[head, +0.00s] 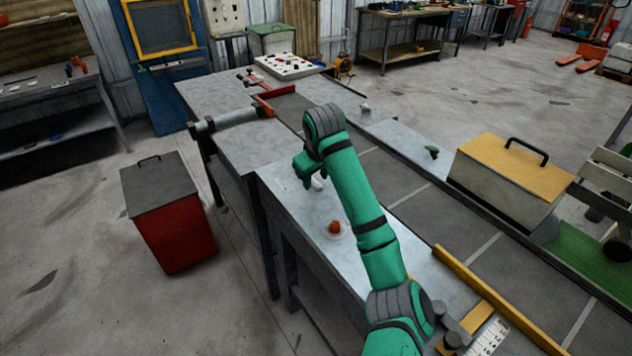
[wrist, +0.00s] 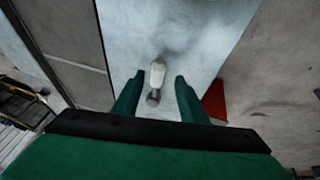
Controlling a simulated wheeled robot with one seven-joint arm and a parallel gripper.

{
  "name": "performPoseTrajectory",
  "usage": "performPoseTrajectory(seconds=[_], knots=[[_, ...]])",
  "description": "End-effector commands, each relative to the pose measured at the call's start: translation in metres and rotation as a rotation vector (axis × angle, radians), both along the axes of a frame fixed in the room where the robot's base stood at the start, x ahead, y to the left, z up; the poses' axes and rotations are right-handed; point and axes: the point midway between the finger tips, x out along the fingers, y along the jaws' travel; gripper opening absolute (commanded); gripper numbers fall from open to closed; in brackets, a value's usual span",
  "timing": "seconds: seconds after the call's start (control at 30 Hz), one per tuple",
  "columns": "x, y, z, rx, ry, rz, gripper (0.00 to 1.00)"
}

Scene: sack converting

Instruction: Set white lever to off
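The white lever (wrist: 157,73) is a short pale handle on a darker round base, standing on the light metal tabletop. In the wrist view it lies between my two green fingers, with a visible gap on each side. In the head view the lever (head: 317,184) is a small white piece just right of my gripper (head: 306,182), partly hidden by the arm. My gripper (wrist: 158,84) is open and holds nothing. Whether the fingers reach down to the lever's height is hard to tell.
A red-orange knob (head: 334,227) stands on the same metal table (head: 285,208), nearer the camera. A conveyor belt (head: 425,207) runs along the table's right side, with a yellow-lidded box (head: 512,170) beyond it. A red bin (head: 172,222) stands on the floor at left.

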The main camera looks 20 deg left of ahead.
Motion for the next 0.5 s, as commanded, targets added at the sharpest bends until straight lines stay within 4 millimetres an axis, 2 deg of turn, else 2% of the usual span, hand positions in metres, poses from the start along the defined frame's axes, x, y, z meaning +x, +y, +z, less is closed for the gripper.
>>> performPoseTrajectory(seconds=[0.03, 0.2, 0.5], knots=[[0.003, 0.000, -0.008, -0.001, 0.003, -0.002, 0.39], [0.010, 0.002, -0.023, 0.001, 0.001, -0.004, 0.39], [0.013, 0.004, -0.030, 0.000, 0.000, -0.002, 0.39]])
